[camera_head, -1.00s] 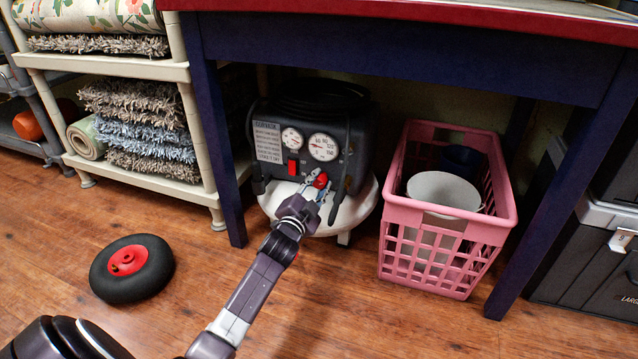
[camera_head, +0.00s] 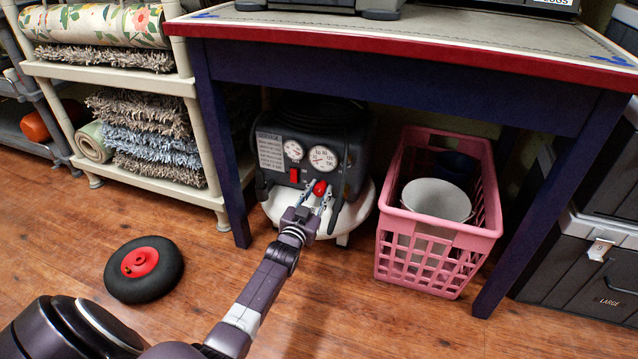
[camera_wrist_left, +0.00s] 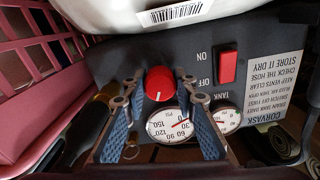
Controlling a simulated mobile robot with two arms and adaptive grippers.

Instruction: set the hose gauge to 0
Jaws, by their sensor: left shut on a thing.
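The compressor (camera_head: 345,160) stands under the table with two round gauges on its dark panel. The larger gauge (camera_head: 322,158), nearer the red knob, shows upside down in the wrist view (camera_wrist_left: 170,125); its red needle lies toward the low-number side, exact value unclear. The smaller gauge (camera_wrist_left: 228,119) sits by the word TANK. My left gripper (camera_head: 315,194) reaches the panel, shut on the red knob (camera_wrist_left: 160,83), with one finger on each side of it. The knob also shows in the head view (camera_head: 320,188). My right gripper is not in view.
A red rocker switch (camera_wrist_left: 227,66) is on the same panel. A pink crate (camera_head: 430,243) holding a white bucket stands right of the compressor. The blue table leg (camera_head: 222,160) is at its left. A black wheel (camera_head: 144,269) lies on the wooden floor.

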